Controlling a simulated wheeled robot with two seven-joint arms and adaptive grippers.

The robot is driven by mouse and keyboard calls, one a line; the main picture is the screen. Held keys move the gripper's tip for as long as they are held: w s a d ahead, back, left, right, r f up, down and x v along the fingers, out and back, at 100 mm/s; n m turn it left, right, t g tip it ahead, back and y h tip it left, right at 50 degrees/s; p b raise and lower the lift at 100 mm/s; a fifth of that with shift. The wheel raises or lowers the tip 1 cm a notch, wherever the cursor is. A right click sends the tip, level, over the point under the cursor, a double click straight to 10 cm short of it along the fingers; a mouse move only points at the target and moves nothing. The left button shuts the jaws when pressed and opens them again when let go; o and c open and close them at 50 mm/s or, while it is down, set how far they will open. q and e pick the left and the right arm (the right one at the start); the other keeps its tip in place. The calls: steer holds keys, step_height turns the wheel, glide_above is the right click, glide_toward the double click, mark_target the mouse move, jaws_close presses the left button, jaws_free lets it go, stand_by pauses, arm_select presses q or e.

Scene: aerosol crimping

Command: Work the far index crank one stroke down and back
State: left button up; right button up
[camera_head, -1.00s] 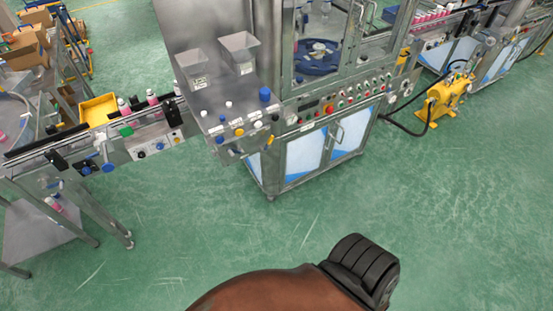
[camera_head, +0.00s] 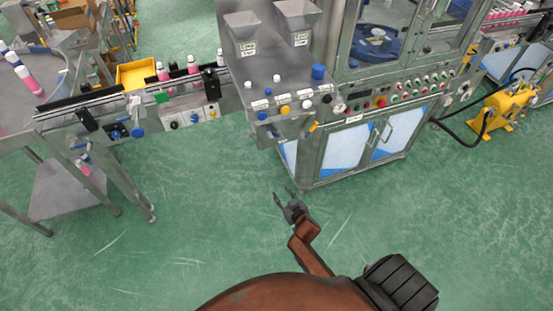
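No part is clearly marked as the far index crank. Small handles and knobs sit on the front of the steel dosing bench (camera_head: 275,82), among them a yellow handle (camera_head: 314,126) at its right corner. A blue-knobbed handle (camera_head: 137,131) hangs at the conveyor's near side. My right gripper (camera_head: 282,192) is over the green floor, below and in front of the bench. Its two dark fingers stand apart with nothing between them. It is clear of all handles in the picture. My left gripper is out of view.
A glazed machine cabinet (camera_head: 345,150) stands right of the bench, with a row of buttons above its doors. A conveyor (camera_head: 90,106) carrying pink bottles runs to the left. A yellow pump unit (camera_head: 505,107) stands at right. The floor in front is free.

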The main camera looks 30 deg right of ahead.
steer(key=w+d+r+t+b, duration=0.1)
steer(key=w+r+t+b, duration=0.3)
steer(key=r, duration=0.7)
steer(key=m+h, duration=0.2)
glide_toward(272, 139)
steer(key=w+f, duration=0.1)
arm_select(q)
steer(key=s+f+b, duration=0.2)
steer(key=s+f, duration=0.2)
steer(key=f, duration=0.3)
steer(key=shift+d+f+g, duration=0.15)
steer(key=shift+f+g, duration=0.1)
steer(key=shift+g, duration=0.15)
arm_select(e)
steer(key=shift+t, duration=0.4)
steer(key=shift+x, duration=4.7)
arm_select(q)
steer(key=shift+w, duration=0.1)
arm_select(e)
steer(key=shift+d, duration=0.2)
jaws_close()
